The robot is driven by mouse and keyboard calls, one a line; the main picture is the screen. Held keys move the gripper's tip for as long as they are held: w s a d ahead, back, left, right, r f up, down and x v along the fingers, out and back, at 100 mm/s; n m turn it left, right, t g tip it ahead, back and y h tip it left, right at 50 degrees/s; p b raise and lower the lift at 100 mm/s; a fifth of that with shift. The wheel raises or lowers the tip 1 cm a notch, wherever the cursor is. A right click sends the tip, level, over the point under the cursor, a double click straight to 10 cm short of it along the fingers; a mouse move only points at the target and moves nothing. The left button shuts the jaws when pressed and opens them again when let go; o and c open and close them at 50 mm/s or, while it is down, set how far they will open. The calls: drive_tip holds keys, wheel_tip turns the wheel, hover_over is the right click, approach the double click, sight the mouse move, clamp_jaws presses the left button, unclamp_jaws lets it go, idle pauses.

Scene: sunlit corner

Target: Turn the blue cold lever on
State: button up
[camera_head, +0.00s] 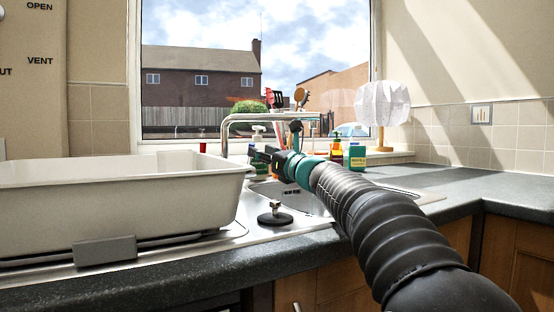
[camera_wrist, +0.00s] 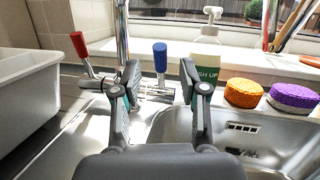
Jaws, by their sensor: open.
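The blue cold lever (camera_wrist: 160,58) stands upright behind the sink in the wrist view, between and beyond my fingertips. A red lever (camera_wrist: 79,46) leans to its left. The metal tap pipe (camera_wrist: 122,35) rises between the two levers. In the wrist view my gripper (camera_wrist: 160,78) is open and empty, its fingers on either side of the blue lever's line, with no clear contact. In the head view my gripper (camera_head: 262,156) reaches over the sink beside the tap (camera_head: 226,130). The red lever (camera_head: 202,142) shows there; the blue lever is hidden or too small to tell.
A white tub (camera_head: 120,195) stands left of the sink. A washing-up bottle (camera_wrist: 205,75) is close to my right finger. Orange (camera_wrist: 244,92) and purple (camera_wrist: 293,97) sponges sit farther right. A black plug (camera_head: 275,216) lies on the drainer. The right worktop (camera_head: 470,186) is clear.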

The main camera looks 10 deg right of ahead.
drive_tip(key=v, duration=0.6)
